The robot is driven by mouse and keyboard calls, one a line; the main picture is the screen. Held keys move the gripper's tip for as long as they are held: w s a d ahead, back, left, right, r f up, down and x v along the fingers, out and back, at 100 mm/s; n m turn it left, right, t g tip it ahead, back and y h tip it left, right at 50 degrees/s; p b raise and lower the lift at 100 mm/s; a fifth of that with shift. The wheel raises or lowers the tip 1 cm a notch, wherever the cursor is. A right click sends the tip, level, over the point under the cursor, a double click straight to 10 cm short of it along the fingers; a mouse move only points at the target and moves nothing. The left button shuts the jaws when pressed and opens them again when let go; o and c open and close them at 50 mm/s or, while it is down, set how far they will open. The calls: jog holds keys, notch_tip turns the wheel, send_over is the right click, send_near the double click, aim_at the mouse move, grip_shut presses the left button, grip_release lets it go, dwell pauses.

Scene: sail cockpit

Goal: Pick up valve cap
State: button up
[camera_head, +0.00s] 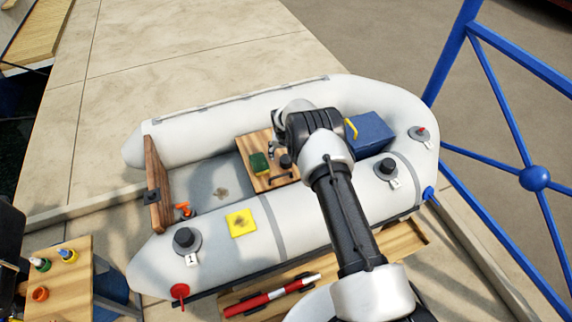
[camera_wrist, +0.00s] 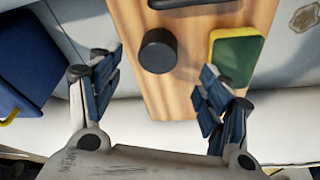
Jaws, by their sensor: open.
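A black round valve cap (camera_wrist: 158,50) stands on the wooden seat board (camera_wrist: 185,98). It also shows on that board in the head view (camera_head: 286,161), just below my arm's end. My gripper (camera_wrist: 160,82) is open and empty, its two fingers spread wide. In the wrist view the cap lies between the lines of the fingers, a little beyond the tips, with nothing touching it. In the head view my gripper (camera_head: 274,150) is partly hidden by my own wrist.
A green and yellow sponge (camera_wrist: 236,58) lies beside the cap, close to my right finger. A black handle (camera_head: 283,177) is on the board. A blue box (camera_head: 370,134) stands to the right. Black caps sit on the tube at front left (camera_head: 183,238) and right (camera_head: 387,167).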

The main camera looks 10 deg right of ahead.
aim_at(286, 161)
jog(key=b+x, duration=0.3)
jog(key=x, duration=0.3)
jog(key=shift+w+d+f, duration=0.1)
jog(key=shift+f, duration=0.15)
jog(key=shift+r, duration=0.1)
jog(key=shift+c, duration=0.3)
jog(key=c, duration=1)
jog(key=shift+r, duration=0.1)
